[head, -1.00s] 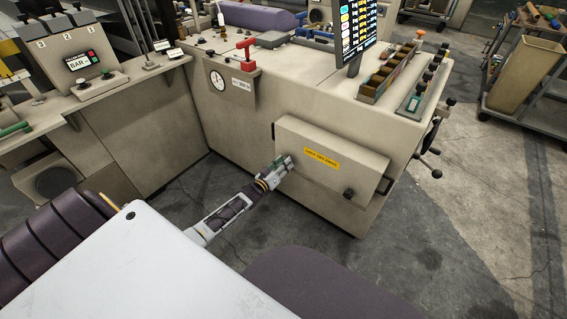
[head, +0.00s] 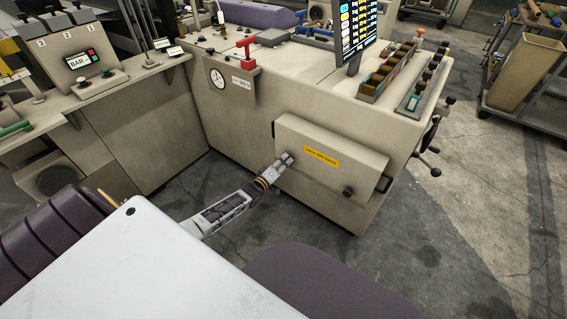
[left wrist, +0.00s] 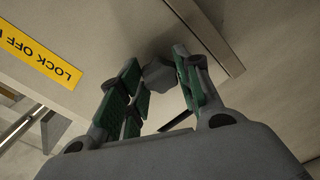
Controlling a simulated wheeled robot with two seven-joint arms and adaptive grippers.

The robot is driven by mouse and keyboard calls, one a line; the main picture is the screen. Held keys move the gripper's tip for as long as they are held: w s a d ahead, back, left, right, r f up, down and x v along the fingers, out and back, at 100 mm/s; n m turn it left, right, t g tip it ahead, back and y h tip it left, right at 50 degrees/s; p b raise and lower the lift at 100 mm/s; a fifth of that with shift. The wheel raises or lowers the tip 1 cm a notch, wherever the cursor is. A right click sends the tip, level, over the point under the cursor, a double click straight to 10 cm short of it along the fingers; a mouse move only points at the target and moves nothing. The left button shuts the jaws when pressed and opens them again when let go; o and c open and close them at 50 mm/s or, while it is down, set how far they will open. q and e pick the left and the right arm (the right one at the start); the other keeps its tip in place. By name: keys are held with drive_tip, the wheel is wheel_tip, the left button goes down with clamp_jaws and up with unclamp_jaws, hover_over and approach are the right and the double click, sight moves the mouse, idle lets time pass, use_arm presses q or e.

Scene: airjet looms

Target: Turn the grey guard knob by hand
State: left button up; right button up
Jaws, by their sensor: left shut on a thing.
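The guard is a beige box cover (head: 335,140) with a yellow label on the front of the machine. My left gripper (head: 284,162) is at the left part of the guard's face, with its arm coming up from the lower left. In the left wrist view the grey guard knob (left wrist: 159,74) sits between the green-padded fingers of my left gripper (left wrist: 162,88), which are shut on it. In the head view the gripper hides this knob. A second, dark knob (head: 348,192) is at the guard's lower right. My right gripper is not in view.
The yellow lock-off label (left wrist: 38,55) is beside the fingers in the left wrist view. A handle (head: 384,184) stands at the guard's right edge. A pressure gauge (head: 217,80) and a red valve handle (head: 247,63) are above left.

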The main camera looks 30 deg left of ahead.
use_arm(q)
drive_tip(key=o, duration=0.7)
drive_tip(key=shift+o, duration=0.2)
drive_tip(key=shift+s, duration=0.15)
drive_tip(key=shift+s+a+p, duration=0.1)
drive_tip(key=shift+s+p, duration=0.55)
drive_tip(key=shift+s, duration=0.2)
